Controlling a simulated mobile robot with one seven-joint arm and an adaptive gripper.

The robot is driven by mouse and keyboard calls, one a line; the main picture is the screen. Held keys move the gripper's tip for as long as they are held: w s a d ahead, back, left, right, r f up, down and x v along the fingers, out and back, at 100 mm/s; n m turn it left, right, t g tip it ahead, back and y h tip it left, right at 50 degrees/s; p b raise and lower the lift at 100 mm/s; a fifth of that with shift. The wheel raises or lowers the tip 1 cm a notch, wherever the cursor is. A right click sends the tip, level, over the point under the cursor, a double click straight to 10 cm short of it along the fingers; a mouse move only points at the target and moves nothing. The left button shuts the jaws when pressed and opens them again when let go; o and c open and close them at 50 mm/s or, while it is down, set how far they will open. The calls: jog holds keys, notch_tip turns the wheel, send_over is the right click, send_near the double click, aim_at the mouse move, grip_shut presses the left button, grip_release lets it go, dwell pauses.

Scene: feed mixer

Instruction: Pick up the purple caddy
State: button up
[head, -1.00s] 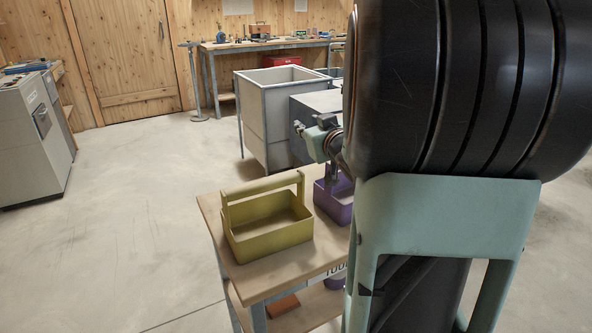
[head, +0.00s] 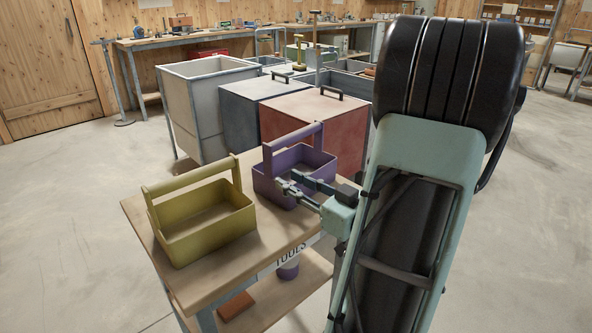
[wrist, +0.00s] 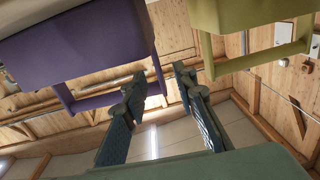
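The purple caddy (head: 268,187) stands upright on the wooden cart top, its bar handle raised above the open box. It also shows in the wrist view (wrist: 85,45), upside down at the upper left with its handle hanging below. My gripper (head: 287,181) is in front of the caddy's near side, below handle height, and covers part of that wall. Its two fingers are apart with nothing between them, as the wrist view (wrist: 158,78) shows. Whether a fingertip touches the caddy, I cannot tell.
A yellow caddy (head: 212,234) stands left of the purple one on the same cart (head: 180,282). Grey and red lidded bins (head: 315,112) stand close behind the cart. The lower shelf holds a brown block (head: 236,305) and a purple item (head: 288,270). Open floor lies left.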

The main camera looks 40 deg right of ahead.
aim_at(272, 171)
jog(key=w, duration=0.3)
jog(key=w+b, duration=0.1)
jog(key=w, duration=0.2)
jog(key=w+b, duration=0.1)
jog(key=w, duration=0.1)
jog(key=shift+w+a+f, duration=0.3)
jog(key=shift+w+a, duration=0.1)
jog(key=shift+w+r, duration=0.1)
jog(key=shift+w, duration=0.35)
grip_shut()
